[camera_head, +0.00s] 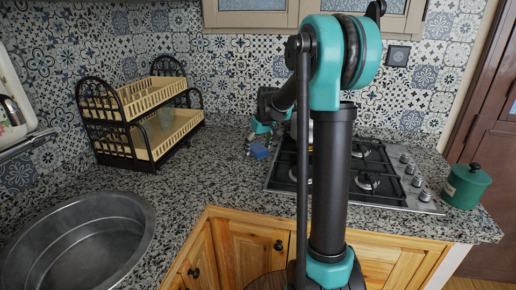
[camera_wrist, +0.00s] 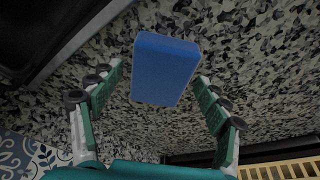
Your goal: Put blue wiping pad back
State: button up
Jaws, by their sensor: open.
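The blue wiping pad (camera_head: 259,151) lies on the speckled granite counter, just left of the gas hob. In the wrist view the pad (camera_wrist: 164,70) is a plain blue block between and a little beyond my fingertips. My gripper (camera_wrist: 157,84) is open, with one finger on each side of the pad and a visible gap at each side.
The gas hob (camera_head: 284,175) is right of the pad. A two-tier dish rack (camera_head: 127,128) stands at the back left. A round metal sink (camera_head: 80,240) is at the front left. A green pot (camera_head: 465,186) sits at the right end.

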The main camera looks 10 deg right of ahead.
jog(key=shift+r, duration=0.15)
jog(key=v, duration=1.2)
jog(key=shift+d, duration=0.1)
